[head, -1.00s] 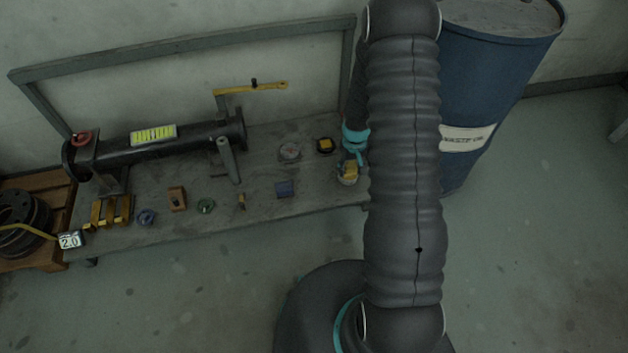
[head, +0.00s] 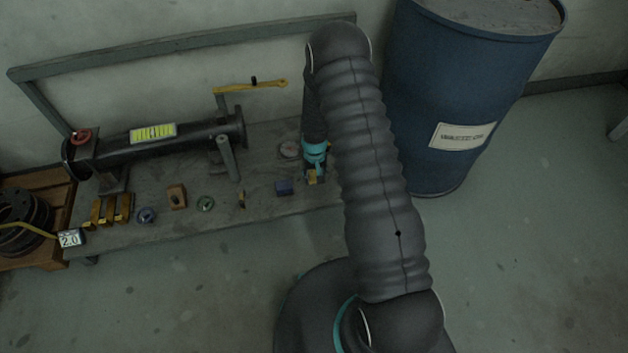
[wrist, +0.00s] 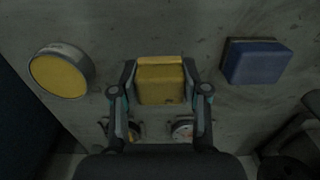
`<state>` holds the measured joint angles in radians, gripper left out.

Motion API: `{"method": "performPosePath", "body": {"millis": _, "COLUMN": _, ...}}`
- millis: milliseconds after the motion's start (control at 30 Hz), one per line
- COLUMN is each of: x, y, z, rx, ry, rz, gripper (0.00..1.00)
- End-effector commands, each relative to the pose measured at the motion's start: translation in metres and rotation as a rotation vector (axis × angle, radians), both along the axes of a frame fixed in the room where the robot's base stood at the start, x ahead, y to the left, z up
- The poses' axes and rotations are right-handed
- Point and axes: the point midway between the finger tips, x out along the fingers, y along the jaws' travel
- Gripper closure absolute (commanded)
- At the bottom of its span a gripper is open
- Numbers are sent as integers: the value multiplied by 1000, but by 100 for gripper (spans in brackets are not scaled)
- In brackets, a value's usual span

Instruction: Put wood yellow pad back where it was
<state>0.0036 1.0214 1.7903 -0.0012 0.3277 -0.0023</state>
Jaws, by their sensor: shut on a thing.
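The yellow pad (wrist: 160,86), a small square block, sits between the two fingers of my gripper (wrist: 160,94) in the wrist view. My gripper is shut on it. In the head view my gripper (head: 314,160) is over the right part of the grey bench (head: 262,205), with the yellow pad (head: 312,178) at its tip, right of the blue block (head: 283,188). I cannot tell whether the pad touches the bench. The blue block also shows in the wrist view (wrist: 257,62), apart on the right.
A round yellow-topped piece (wrist: 61,73) stands left of the pad in the wrist view; my arm hides it in the head view. A gauge (head: 289,149) lies behind. Black pipe (head: 165,146), several small parts and a blue drum (head: 465,90) stand around.

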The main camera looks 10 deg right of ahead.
Motion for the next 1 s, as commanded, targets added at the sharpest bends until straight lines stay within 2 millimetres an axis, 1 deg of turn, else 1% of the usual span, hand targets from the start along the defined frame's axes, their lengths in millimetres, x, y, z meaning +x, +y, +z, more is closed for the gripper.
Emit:
{"method": "performPosePath", "body": {"millis": 33, "x": -1, "y": 0, "z": -9, "rx": 0, "ry": 3, "rz": 0, "gripper": 87}}
{"method": "performPosePath", "body": {"millis": 167, "x": -1, "y": 0, "z": -25, "rx": 0, "ry": 1, "rz": 1, "gripper": 87}}
{"method": "performPosePath", "body": {"millis": 433, "x": 0, "y": 0, "z": -26, "rx": 0, "ry": 0, "rz": 1, "gripper": 87}}
{"method": "performPosePath", "body": {"millis": 567, "x": 0, "y": 0, "z": -31, "rx": 0, "ry": 0, "rz": 1, "gripper": 87}}
{"method": "performPosePath", "body": {"millis": 600, "x": 0, "y": 0, "z": -29, "rx": 0, "ry": 0, "rz": 1, "gripper": 47}}
{"method": "performPosePath", "body": {"millis": 667, "x": 0, "y": 0, "z": -29, "rx": 0, "ry": 0, "rz": 1, "gripper": 32}}
{"method": "performPosePath", "body": {"millis": 700, "x": 0, "y": 0, "z": -29, "rx": 0, "ry": 0, "rz": 0, "gripper": 30}}
{"method": "performPosePath", "body": {"millis": 1000, "x": 0, "y": 0, "z": -27, "rx": 0, "ry": 0, "rz": 0, "gripper": 30}}
